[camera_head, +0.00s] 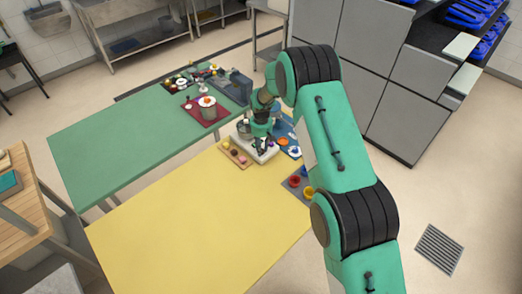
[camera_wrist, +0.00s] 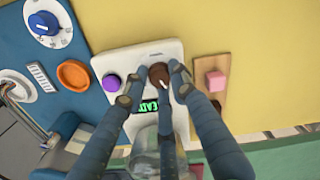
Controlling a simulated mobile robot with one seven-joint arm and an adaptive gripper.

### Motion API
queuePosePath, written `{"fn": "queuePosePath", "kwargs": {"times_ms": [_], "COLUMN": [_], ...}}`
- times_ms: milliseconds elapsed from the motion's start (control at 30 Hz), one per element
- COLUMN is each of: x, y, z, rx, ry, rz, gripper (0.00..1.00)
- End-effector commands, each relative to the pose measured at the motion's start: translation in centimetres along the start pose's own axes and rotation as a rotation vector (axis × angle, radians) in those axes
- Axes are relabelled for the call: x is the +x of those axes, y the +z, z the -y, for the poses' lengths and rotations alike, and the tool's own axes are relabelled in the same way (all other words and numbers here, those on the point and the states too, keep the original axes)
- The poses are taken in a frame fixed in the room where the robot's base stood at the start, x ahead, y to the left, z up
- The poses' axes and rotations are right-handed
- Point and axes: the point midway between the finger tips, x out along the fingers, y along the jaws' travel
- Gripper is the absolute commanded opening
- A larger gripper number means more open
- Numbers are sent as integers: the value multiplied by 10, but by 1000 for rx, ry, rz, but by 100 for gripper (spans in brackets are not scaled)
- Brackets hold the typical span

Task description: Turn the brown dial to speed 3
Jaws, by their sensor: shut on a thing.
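The brown dial (camera_wrist: 157,73) sits on a white appliance panel (camera_wrist: 140,58) in the wrist view. My gripper (camera_wrist: 158,76) has a fingertip on each side of the dial and is shut on it. A pale mark shows on the dial, but I cannot read any speed number around it. A purple knob (camera_wrist: 111,82) is left of the dial, and a lit green display (camera_wrist: 150,106) is below it, partly hidden by my fingers. In the head view my gripper (camera_head: 260,128) is over the white appliance (camera_head: 262,155), and the dial cannot be made out.
A wooden board (camera_wrist: 224,66) with a pink block (camera_wrist: 215,80) is right of the appliance. A blue mat (camera_wrist: 62,100) to the left holds an orange dish (camera_wrist: 73,74) and a blue-and-white dial (camera_wrist: 44,22). The yellow tabletop (camera_head: 190,235) is largely clear.

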Motion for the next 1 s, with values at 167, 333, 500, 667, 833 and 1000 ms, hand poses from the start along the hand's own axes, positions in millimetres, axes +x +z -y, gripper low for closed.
{"fn": "queuePosePath", "kwargs": {"times_ms": [167, 333, 500, 667, 833, 1000], "x": [2, 1, 0, 1, 1, 0], "y": [0, 0, 0, 0, 0, 0], "z": [0, 0, 0, 0, 0, 0], "rx": [167, 329, 490, 642, 804, 965], "ry": [0, 1, 1, 0, 0, 1], "rz": [0, -1, -1, 0, 0, -1], "gripper": [0, 0, 0, 0, 0, 0]}}
